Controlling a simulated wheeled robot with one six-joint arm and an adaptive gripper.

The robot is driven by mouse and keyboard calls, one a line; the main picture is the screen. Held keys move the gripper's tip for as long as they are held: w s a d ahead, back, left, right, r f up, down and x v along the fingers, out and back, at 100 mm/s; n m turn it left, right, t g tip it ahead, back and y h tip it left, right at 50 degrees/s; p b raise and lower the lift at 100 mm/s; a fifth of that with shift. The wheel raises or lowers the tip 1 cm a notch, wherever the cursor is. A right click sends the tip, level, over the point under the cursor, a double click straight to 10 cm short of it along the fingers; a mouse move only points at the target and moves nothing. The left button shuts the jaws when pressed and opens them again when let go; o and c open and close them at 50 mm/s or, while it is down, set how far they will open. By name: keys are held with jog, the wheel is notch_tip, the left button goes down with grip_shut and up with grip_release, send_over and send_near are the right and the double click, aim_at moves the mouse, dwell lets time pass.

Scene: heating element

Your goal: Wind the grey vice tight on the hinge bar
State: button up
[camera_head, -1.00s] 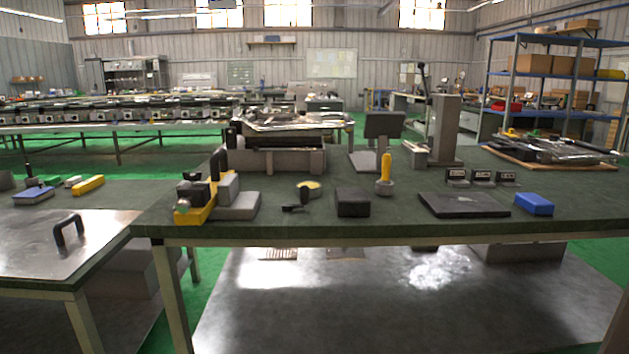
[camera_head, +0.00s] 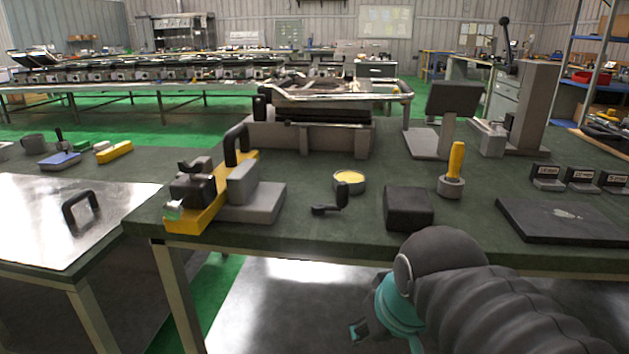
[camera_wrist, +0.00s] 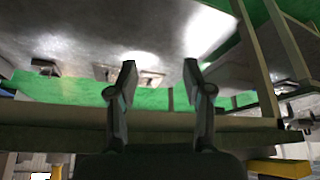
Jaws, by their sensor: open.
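A grey block on a flat grey base (camera_head: 257,198), which looks like the vice, stands on the green bench at left of centre. A yellow bar (camera_head: 205,215) runs along its left side, with a dark grey clamp-like block (camera_head: 192,188) on it. A black upright handle (camera_head: 237,145) rises behind. I cannot tell which part is the hinge bar, or how tight the jaws are. A small black crank (camera_head: 332,203) is to the right, apart from the grey block. My gripper (camera_wrist: 160,75) is open and empty. In the head view it is low, in front of the bench edge.
A dark block (camera_head: 408,208), a yellow-handled tool (camera_head: 454,170), a round yellow-topped tin (camera_head: 349,181) and a black plate (camera_head: 560,218) stand on the bench. A metal-topped table (camera_head: 40,225) with a black handle is at left. The bench's front edge lies between my gripper and the vice.

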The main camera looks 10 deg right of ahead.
jog(key=w+d+r+n+g+y, duration=0.1)
jog(key=w+r+n, duration=0.2)
jog(key=w+r, duration=0.4)
jog(key=w+r+n+g+y, duration=0.15)
jog(key=w+r, duration=0.25)
jog(key=r, duration=0.5)
jog(key=n+y, duration=0.1)
jog(key=n, duration=0.6)
send_near(346, 183)
jog(key=shift+g, duration=0.25)
jog(key=b+x, duration=0.1)
jog(key=x, duration=1)
jog(key=shift+w+a+f+b, duration=0.15)
jog(key=shift+w+b, duration=0.1)
jog(key=shift+b, duration=0.15)
grip_shut()
